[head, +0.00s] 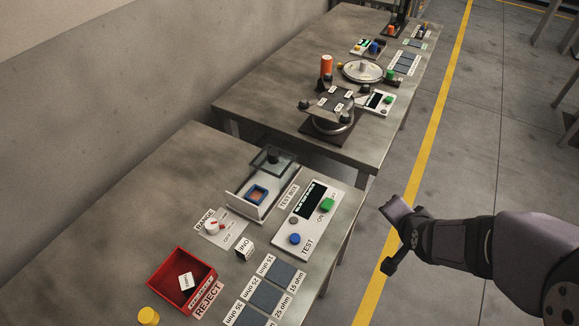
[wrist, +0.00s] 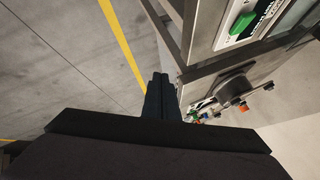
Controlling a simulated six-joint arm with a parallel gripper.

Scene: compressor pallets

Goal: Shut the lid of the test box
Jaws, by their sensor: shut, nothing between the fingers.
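The test box (head: 246,208) is a low white box beside its "TEST BOX" label on the near bench in the head view. Its lid is a clear glass-like plate (head: 284,168) with a dark knob (head: 273,156), at the box's far end. My gripper (head: 389,267) is right of the bench, over the floor and well apart from the box. In the wrist view its dark fingers (wrist: 160,77) are together and empty. The lid is not recognisable there.
A white tester panel (head: 290,236) with green and blue buttons lies between the box and the bench's right edge. A range card (head: 225,232), red reject bin (head: 163,271) and grey labelled pads (head: 266,296) are nearby. A second bench (head: 250,103) carries a clamp fixture (head: 333,117).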

